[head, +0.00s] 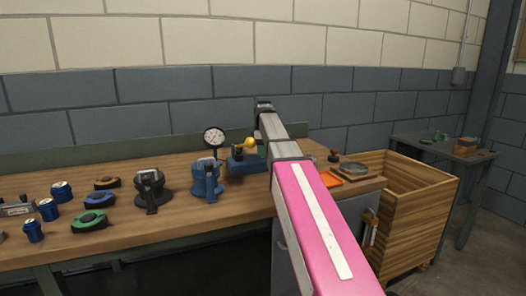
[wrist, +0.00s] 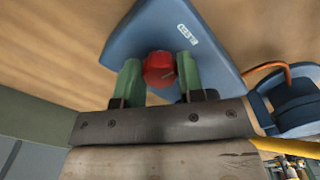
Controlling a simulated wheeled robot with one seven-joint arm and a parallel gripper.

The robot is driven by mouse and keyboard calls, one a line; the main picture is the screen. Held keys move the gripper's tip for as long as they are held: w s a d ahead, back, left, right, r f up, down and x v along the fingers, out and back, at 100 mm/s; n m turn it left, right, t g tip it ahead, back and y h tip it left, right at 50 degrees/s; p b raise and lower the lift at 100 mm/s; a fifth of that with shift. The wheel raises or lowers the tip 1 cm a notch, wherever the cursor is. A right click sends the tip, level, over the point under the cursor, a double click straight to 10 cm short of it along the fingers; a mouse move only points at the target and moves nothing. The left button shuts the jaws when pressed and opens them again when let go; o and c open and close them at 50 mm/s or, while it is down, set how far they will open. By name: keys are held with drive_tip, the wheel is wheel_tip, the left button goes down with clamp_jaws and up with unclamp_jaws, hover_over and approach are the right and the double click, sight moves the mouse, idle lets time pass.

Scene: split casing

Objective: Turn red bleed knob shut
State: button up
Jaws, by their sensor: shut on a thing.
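The red bleed knob (wrist: 159,70) shows in the wrist view as a round red cap with a dark line on its face. In the head view the blue casing (head: 240,167) stands on the bench beside my arm. The knob and my fingertips are hidden there.
A dial gauge (head: 214,137) and a yellow ball (head: 249,142) are close to the casing. A blue clamp-like device (head: 207,180) and a dark one (head: 150,190) stand to the left. An orange tray (head: 331,180) and a wooden crate (head: 418,218) are to the right.

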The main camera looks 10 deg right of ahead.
drive_tip(key=m, duration=1.2)
drive_tip(key=shift+m, duration=0.3)
drive_tip(key=m, duration=0.4)
drive_tip(key=shift+a+m, duration=0.1)
drive_tip(key=shift+m, duration=0.2)
drive_tip(key=m, duration=1.3)
drive_tip(key=shift+m, duration=2.1)
